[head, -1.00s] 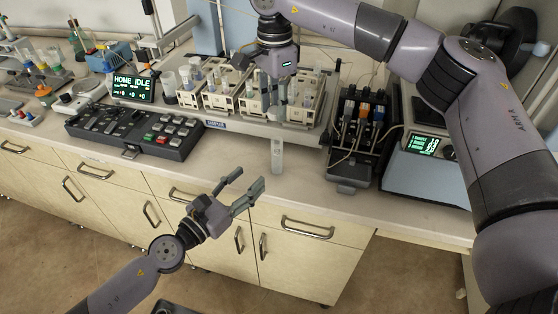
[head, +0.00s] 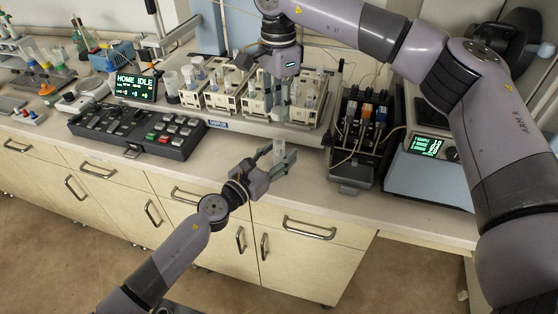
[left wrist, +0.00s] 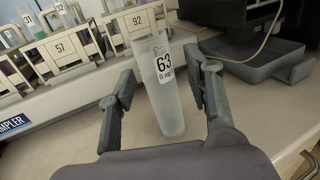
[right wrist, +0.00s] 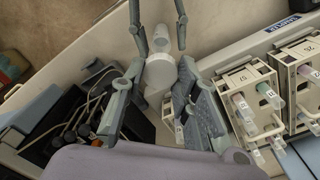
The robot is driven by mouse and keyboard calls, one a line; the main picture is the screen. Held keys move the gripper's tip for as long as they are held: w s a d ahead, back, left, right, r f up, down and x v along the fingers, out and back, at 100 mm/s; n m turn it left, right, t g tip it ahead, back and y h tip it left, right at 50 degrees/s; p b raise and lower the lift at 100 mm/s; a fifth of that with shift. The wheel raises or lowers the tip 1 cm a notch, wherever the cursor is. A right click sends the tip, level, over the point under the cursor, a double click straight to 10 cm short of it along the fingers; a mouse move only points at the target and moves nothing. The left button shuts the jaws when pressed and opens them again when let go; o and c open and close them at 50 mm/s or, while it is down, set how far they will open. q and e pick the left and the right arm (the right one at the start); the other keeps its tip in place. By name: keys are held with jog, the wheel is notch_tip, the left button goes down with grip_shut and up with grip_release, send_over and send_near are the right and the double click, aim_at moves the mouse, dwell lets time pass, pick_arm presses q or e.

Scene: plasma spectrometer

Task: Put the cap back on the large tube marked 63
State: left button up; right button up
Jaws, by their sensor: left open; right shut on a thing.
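The large tube marked 63 (left wrist: 168,105) is clear and frosted, with its label facing the left wrist camera. It looks upright at the bench front, below my right gripper in the head view (head: 279,148). My left gripper (left wrist: 163,78) is open, with one finger on each side of the tube and gaps showing. In the head view it reaches the tube from the lower left. My right gripper (head: 277,108) points down above the tube. The right wrist view shows a white round piece, seemingly the cap (right wrist: 160,72), between its fingers.
The sampler racks (head: 225,97) with several tubes stand right behind. A black module (head: 358,130) with coloured fittings is to the right, beside a blue instrument (head: 435,180). A keypad (head: 140,130) lies left. The bench front is clear around the tube.

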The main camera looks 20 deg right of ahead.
pick_arm(q)
jog(key=shift+d, duration=0.15)
jog(key=shift+c, duration=0.5)
grip_shut()
dwell(0.4)
